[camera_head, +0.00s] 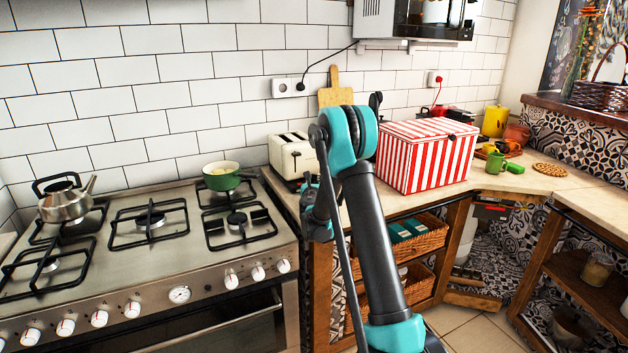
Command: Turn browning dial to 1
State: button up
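A cream toaster (293,156) stands on the counter just right of the stove, partly covered by my arm on its right side. Its browning dial is too small or hidden to make out. My gripper (311,188) seems to be at the dark and teal parts left of my arm, by the toaster's front right side. Its fingers do not show clearly, and I cannot tell if it touches the toaster.
A gas stove (120,268) with a kettle (65,200) and a green pot (222,178) is at left. A red-striped box (425,158) stands on the counter right of my arm. A cutting board (336,95) leans on the wall.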

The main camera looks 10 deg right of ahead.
grip_shut()
jog(key=shift+d+n+y, duration=0.25)
jog(key=shift+n+y, duration=0.5)
jog(key=shift+y, duration=0.45)
jog(key=shift+d+n+y, duration=0.25)
jog(key=shift+n+y, duration=0.5)
jog(key=shift+y, duration=0.45)
jog(key=shift+d+n+g+y, duration=0.1)
jog(key=shift+n+g+y, duration=0.3)
jog(key=shift+n+y, duration=1.35)
jog(key=shift+m+y, duration=0.25)
jog(key=shift+y, duration=0.3)
jog(key=o, duration=0.7)
grip_release()
